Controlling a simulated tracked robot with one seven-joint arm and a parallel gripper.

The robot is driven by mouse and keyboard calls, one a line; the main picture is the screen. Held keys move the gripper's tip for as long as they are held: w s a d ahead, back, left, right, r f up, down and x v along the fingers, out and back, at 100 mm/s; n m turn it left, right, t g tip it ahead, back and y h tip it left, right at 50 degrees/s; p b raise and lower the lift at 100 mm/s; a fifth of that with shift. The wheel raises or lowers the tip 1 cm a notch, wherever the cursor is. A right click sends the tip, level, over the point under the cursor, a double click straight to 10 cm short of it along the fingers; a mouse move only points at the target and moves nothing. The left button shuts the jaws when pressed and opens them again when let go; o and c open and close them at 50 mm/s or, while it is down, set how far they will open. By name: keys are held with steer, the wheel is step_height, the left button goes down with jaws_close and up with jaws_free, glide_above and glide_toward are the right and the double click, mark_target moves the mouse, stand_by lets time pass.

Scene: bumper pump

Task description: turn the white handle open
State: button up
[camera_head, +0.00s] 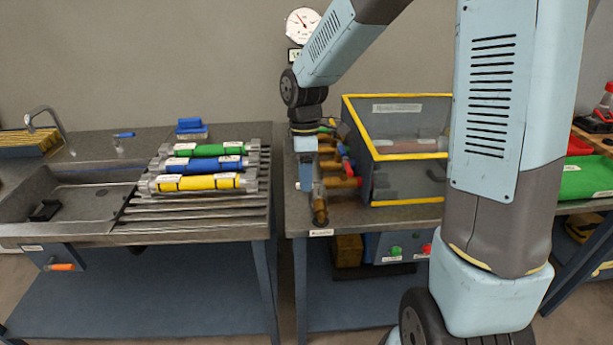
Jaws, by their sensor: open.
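My gripper (305,172) points down at the left end of a row of brass valves, near the front left of the right-hand bench. It is open, but its fingers are small and seen edge-on. The nearest brass fitting (320,205) stands just right of and below the fingertips. I cannot tell whether they touch. I cannot make out the white handle for sure: a pale piece at the fingertips may be the handle or part of my gripper. Other valves (340,168) with coloured handles sit behind, beside a grey box with yellow edges (385,203).
The left bench (100,240) has a sink and a ribbed drainer carrying green (208,149), blue (208,163) and yellow (200,183) cylinders. A round gauge (303,25) is on the wall. My arm hides part of the right side.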

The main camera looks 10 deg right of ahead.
steer(key=shift+f, duration=0.15)
jaws_close()
stand_by(0.4)
steer(key=shift+d, duration=0.1)
